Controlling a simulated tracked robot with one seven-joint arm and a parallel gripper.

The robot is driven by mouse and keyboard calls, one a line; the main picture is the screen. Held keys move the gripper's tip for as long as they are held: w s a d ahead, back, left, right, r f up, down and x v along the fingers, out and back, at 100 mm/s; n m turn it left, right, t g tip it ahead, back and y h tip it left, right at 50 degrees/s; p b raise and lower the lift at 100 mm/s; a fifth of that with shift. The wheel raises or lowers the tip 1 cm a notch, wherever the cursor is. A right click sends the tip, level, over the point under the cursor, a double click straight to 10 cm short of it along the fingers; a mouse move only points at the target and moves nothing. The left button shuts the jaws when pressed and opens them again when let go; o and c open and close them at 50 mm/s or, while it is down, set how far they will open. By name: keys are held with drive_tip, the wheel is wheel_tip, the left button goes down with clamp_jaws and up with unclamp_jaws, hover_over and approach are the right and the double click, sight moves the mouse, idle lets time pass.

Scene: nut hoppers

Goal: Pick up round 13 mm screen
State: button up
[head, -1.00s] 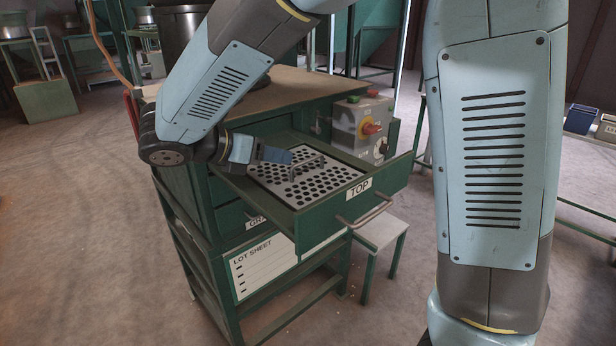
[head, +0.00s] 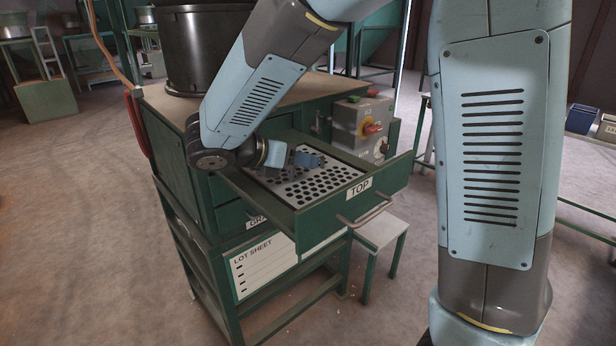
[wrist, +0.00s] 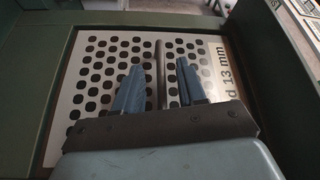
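The round 13 mm screen is a pale metal plate with rows of dark round holes (head: 318,186), lying in the open drawer labelled TOP (head: 360,205). In the wrist view the screen (wrist: 90,88) shows part of a printed label, "d 13 mm", along its right side. A thin bar handle (wrist: 160,75) runs along its middle. My gripper (head: 308,158) is over the screen. In the wrist view my gripper (wrist: 158,80) is open, with one blue finger on each side of the handle. I cannot tell how far the fingertips are above the plate.
The green cabinet (head: 175,125) carries a black round vessel (head: 205,50) on top. The drawer walls (wrist: 35,60) surround the screen. A small stool (head: 382,232) stands below the drawer.

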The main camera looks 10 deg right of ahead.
clamp_jaws()
idle(0.3)
idle(0.3)
